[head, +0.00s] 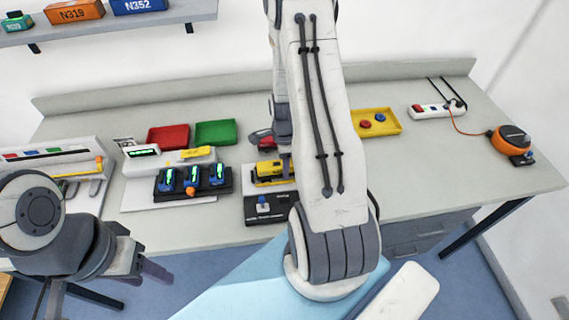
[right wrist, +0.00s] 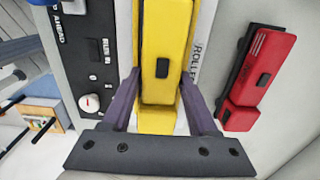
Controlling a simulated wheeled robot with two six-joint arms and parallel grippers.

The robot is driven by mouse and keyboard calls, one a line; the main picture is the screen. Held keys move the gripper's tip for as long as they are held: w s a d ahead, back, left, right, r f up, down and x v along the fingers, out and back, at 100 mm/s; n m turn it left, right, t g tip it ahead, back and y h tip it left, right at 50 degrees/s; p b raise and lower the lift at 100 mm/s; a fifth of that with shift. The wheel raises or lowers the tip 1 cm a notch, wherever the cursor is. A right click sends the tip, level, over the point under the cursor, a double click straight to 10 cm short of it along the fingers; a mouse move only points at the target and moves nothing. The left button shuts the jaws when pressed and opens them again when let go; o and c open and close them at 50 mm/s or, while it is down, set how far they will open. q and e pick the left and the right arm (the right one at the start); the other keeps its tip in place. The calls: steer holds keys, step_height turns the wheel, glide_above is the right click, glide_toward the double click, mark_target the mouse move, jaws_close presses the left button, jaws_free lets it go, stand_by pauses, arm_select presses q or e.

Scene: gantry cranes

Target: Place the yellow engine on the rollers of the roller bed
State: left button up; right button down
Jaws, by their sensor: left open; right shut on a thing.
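The yellow engine (head: 268,168) is at the middle of the bench, partly hidden by my right arm. In the right wrist view the yellow engine (right wrist: 163,50) lies lengthwise between the fingers of my right gripper (right wrist: 163,100), which is shut on it. The roller bed shows as a pale strip marked ROLLER (right wrist: 198,58) beside the engine. Its rollers are hidden under the engine, and I cannot tell whether the engine touches them. My left gripper (head: 150,268) is open and empty, in front of the bench at the left.
A black control panel (right wrist: 92,55) adjoins the bed. A red engine (right wrist: 256,80) lies close to the right. Red (head: 168,137) and green (head: 215,132) trays stand behind; a yellow tray (head: 376,123) is to the right. The bench's right front is clear.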

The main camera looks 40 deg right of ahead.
steer(key=shift+c, duration=0.9)
jaws_free()
steer(key=shift+f, duration=0.15)
